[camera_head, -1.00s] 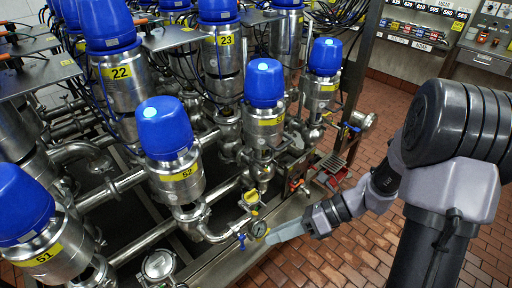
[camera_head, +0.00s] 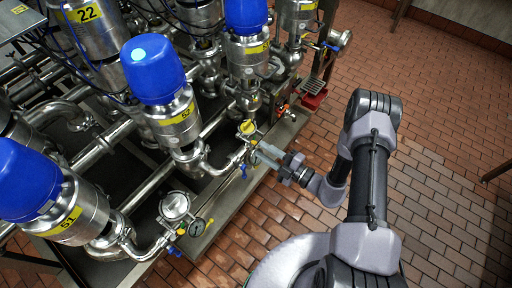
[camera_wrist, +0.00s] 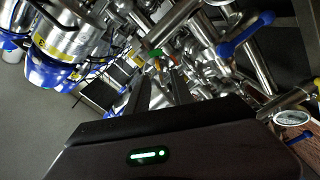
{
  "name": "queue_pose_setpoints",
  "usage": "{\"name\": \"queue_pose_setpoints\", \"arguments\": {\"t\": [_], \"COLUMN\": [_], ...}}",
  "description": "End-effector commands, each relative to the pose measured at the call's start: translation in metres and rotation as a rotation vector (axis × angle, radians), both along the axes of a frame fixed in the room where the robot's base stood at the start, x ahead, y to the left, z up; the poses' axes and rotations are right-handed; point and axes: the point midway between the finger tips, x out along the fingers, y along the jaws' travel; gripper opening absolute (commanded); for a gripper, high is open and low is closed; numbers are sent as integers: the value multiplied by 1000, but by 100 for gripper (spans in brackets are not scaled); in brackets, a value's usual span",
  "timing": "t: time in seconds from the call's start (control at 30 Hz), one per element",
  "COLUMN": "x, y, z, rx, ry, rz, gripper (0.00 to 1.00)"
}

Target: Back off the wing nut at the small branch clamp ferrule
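My gripper (camera_head: 258,152) reaches from the right to the branch pipework at the front edge of the valve rack, beside valve 52 (camera_head: 178,118). In the wrist view its two dark fingers (camera_wrist: 162,80) stand apart with a gap between them, and I see nothing held. Small metal fittings (camera_wrist: 200,70) lie just beyond the fingertips, with a small green part (camera_wrist: 155,53) near them. I cannot pick out the wing nut or the small clamp ferrule; they are too small, dark or hidden. Whether the fingers touch any fitting is unclear.
A blue lever handle (camera_wrist: 245,35) and a round gauge (camera_wrist: 291,117) are right of the fingers in the wrist view. In the head view, a yellow tag (camera_head: 247,127) and a blue handle (camera_head: 243,171) sit close to my gripper. The brick floor (camera_head: 430,130) at right is open.

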Motion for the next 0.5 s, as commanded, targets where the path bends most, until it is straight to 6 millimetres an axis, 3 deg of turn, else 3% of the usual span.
{"name": "queue_pose_setpoints", "arguments": {"t": [0.2,0.5], "x": [19,23], "y": [26,30], "z": [-1,1], "rx": [-1,0], "ry": [-1,0], "rz": [2,1], "gripper": [28,28]}}
